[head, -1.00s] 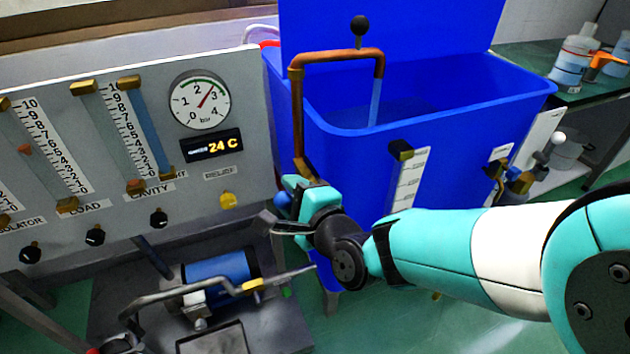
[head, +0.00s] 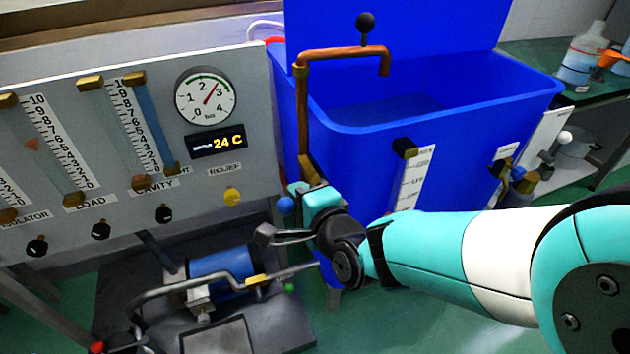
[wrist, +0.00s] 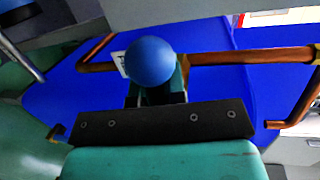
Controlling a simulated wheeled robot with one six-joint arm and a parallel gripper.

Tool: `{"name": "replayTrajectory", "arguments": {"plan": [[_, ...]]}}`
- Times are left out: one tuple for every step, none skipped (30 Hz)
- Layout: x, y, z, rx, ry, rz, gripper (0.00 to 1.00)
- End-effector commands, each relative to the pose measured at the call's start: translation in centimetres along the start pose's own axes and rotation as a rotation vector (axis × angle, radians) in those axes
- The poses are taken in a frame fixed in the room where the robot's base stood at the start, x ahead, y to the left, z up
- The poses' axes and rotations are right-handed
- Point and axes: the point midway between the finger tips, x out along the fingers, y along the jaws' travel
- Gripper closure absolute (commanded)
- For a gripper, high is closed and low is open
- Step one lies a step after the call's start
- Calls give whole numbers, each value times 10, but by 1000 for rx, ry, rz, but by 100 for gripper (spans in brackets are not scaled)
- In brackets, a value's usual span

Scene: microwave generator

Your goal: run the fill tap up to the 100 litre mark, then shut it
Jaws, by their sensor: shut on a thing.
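The copper fill pipe (head: 303,110) rises beside the blue tank (head: 350,170) and bends over its rim. No water stream shows under its spout (head: 385,66). Water (head: 400,106) lies inside the tank. A white level scale (head: 413,180) is on the tank's front; my arm hides its lower part and I cannot read the level. The tap's blue ball knob (head: 286,206) is at the pipe's lower end. My gripper (head: 300,203) is shut on it. In the wrist view the blue knob (wrist: 150,62) sits at the jaws, and the pipe (wrist: 240,57) runs behind.
A grey panel (head: 130,215) with flow tubes, a pressure dial (head: 206,96) and a 24 C display stands at left. A pump (head: 222,270) with piping lies below it. A valve (head: 515,175) is on the tank's right. Bottles (head: 583,55) stand on a green bench.

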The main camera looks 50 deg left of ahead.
Motion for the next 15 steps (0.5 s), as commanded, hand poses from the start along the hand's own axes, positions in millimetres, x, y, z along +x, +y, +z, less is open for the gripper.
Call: {"name": "replayTrajectory", "arguments": {"plan": [[2, 2, 13, -29, -18, 7, 100], [2, 2, 12, -46, -14, 10, 100], [2, 3, 12, -57, -11, 11, 100], [2, 3, 12, -59, -11, 12, 100], [2, 3, 12, -59, -11, 12, 100], [2, 3, 12, -59, -11, 13, 100], [2, 4, 12, -59, -11, 13, 100], [2, 4, 12, -59, -11, 13, 100], [2, 4, 12, -59, -11, 13, 100], [2, 4, 12, -59, -11, 13, 100], [2, 4, 12, -59, -11, 14, 82], [2, 4, 12, -58, -10, 14, 72], [1, 4, 11, -58, -10, 14, 65], [1, 4, 11, -58, -9, 13, 63], [1, 4, 10, -57, -8, 13, 63]]}}
